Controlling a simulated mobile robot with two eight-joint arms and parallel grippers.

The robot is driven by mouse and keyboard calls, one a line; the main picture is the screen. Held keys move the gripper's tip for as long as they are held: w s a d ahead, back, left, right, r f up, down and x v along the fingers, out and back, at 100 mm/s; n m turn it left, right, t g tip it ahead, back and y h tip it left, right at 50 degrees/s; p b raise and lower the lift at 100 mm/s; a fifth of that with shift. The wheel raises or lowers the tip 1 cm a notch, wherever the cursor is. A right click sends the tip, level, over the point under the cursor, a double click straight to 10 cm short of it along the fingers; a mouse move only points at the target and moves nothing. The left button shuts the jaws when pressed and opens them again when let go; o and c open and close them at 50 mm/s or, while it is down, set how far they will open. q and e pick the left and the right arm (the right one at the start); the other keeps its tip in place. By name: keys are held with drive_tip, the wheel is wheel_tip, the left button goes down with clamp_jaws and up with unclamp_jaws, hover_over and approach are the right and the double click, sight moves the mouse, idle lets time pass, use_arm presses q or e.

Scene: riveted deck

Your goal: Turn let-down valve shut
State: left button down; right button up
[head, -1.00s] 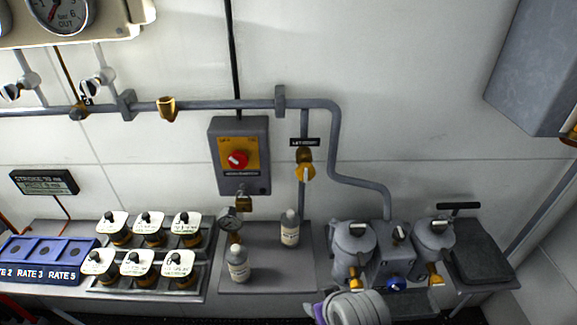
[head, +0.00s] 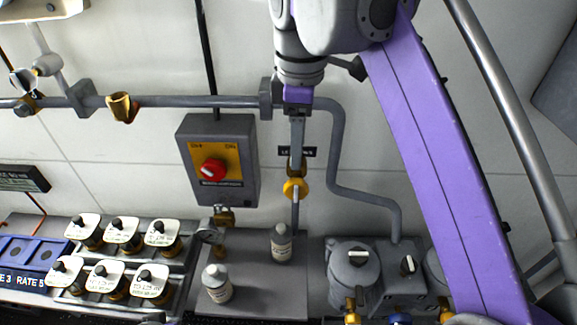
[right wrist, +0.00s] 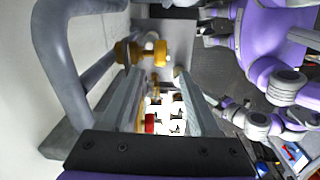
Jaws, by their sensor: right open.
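The let-down valve has a round yellow knob (head: 295,188) with a pale upright pointer. I cannot tell whether anything touches. My left gripper does not show in the head view.
A grey box with a red knob (head: 213,170) is left of the valve. A horizontal pipe (head: 190,101) runs behind my gripper. Two bottles (head: 281,243) stand on the shelf below. Grey canisters (head: 352,272) stand lower right. Several white-topped jars (head: 163,232) sit lower left.

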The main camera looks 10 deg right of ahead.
sight(296, 181)
drive_tip(key=shift+a+r+n, duration=0.1)
drive_tip(key=shift+r+n, duration=0.2)
drive_tip(key=shift+r, duration=0.05)
drive_tip(key=shift+w+f, duration=0.1)
wheel_tip(296, 181, down, 10)
drive_tip(key=shift+f+b, duration=0.1)
drive_tip(key=shift+b, duration=1.1)
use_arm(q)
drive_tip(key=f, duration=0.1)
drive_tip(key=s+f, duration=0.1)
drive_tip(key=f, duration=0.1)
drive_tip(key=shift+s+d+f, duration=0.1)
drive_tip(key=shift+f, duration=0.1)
use_arm(e)
clamp_jaws()
